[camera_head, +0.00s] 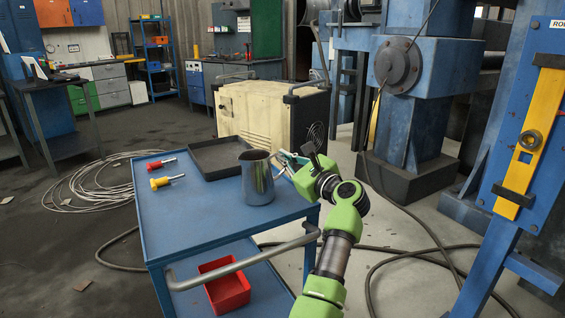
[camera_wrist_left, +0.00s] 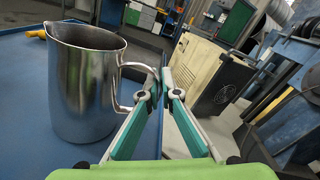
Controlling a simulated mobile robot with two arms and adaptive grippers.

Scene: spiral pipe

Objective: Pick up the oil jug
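The oil jug (camera_head: 257,180) is a shiny metal pitcher. It stands upright on the blue cart top (camera_head: 200,222), near its right edge. In the left wrist view the jug (camera_wrist_left: 84,85) fills the left side, with its handle (camera_wrist_left: 140,68) pointing toward my left gripper. My left gripper (camera_head: 285,163) is at the jug's right side. In the left wrist view its teal-padded fingers (camera_wrist_left: 157,92) are apart, with the handle's outer curve at or between the tips. I cannot tell whether they touch it. My right gripper is not in view.
A black tray (camera_head: 216,170) lies behind the jug. Red (camera_head: 161,163) and yellow (camera_head: 167,181) screwdrivers lie at left. A red bin (camera_head: 228,290) sits on the lower shelf. A cream cabinet (camera_head: 262,113) stands behind the cart. The cart's front left top is clear.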

